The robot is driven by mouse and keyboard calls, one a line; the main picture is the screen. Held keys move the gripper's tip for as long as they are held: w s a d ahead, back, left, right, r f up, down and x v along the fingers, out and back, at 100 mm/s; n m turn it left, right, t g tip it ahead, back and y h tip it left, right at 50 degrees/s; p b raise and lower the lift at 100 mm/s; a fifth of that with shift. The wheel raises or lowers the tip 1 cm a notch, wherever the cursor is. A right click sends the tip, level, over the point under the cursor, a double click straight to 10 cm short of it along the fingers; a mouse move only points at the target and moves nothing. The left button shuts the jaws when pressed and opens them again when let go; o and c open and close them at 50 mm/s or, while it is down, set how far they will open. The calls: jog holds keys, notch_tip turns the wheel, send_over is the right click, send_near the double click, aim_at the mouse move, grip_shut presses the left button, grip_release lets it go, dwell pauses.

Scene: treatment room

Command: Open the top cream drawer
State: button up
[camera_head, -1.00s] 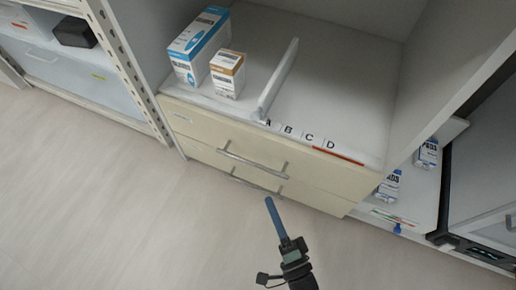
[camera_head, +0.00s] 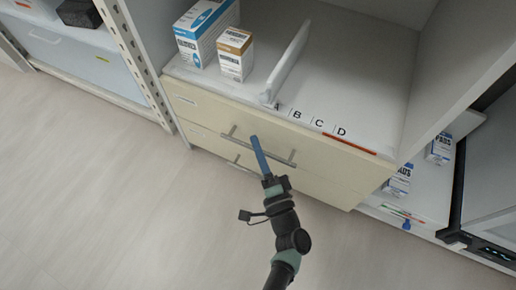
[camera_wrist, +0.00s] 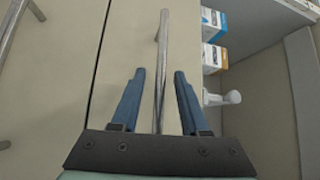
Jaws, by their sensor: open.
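The top cream drawer (camera_head: 205,108) is closed, under the shelf with the letter labels. Its bar handle (camera_head: 275,156) crosses the front. In the wrist view the top drawer's handle (camera_wrist: 163,65) runs upright between the two blue fingers of my gripper (camera_wrist: 157,78). The fingers are open, one on each side of the bar, with a gap to it. In the head view my gripper (camera_head: 256,143) is in front of the handle and hides part of it. The lower cream drawer (camera_head: 208,141) is closed, and its handle (camera_wrist: 22,28) shows at the left of the wrist view.
A blue-white box (camera_head: 205,32) and a brown-white box (camera_head: 235,55) stand on the shelf above, beside a white divider (camera_head: 288,62). An open rack post (camera_head: 135,65) is at the left. The floor (camera_head: 90,180) in front is clear.

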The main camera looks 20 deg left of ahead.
grip_shut()
dwell(1.4)
